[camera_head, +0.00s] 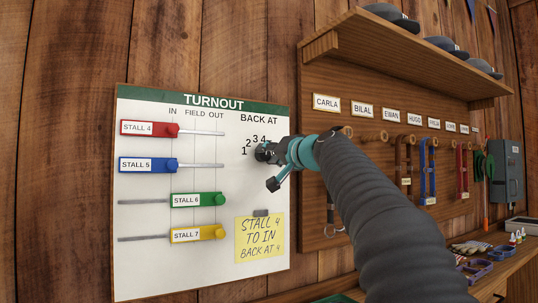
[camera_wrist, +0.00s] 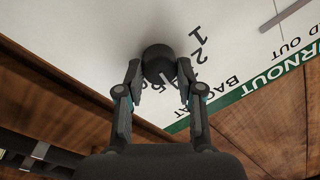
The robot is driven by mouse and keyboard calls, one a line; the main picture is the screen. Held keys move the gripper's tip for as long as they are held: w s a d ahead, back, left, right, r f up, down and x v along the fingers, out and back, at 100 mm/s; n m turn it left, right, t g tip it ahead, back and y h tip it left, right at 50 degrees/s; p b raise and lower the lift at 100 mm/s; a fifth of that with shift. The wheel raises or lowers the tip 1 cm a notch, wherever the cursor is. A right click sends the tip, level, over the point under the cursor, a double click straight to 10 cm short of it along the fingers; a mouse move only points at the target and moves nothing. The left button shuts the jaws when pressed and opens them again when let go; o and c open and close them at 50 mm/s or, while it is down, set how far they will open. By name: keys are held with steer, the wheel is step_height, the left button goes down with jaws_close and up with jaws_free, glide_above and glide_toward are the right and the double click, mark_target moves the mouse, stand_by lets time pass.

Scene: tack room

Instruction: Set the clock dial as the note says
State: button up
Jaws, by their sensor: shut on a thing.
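The white turnout board (camera_head: 140,270) hangs on the wall with a green header. The clock dial is a round dark knob (camera_wrist: 158,60) under "BACK AT". My gripper (camera_wrist: 158,75) is shut on it, one finger at each side; it also shows in the head view (camera_head: 266,153). A pale pointer line on the knob slants toward the partly hidden numbers; I cannot tell which number it meets. The numbers 1 to 4 show in the head view. The yellow note (camera_head: 259,238) reads "STALL 4 TO IN, BACK AT 4". The red stall 4 slider (camera_head: 150,129) stands at IN.
The blue stall 5 slider (camera_head: 147,165) stands at IN; the green stall 6 (camera_head: 196,200) and yellow stall 7 (camera_head: 198,234) sliders stand at OUT. A wooden rack (camera_head: 330,90) with name tags and hooks is close on the right. A cluttered bench (camera_head: 510,262) lies lower right.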

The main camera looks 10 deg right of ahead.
steer(key=shift+m, duration=0.3)
steer(key=o, duration=1.2)
steer(key=shift+c, duration=0.2)
steer(key=v, duration=1.2)
steer(key=shift+f, duration=0.15)
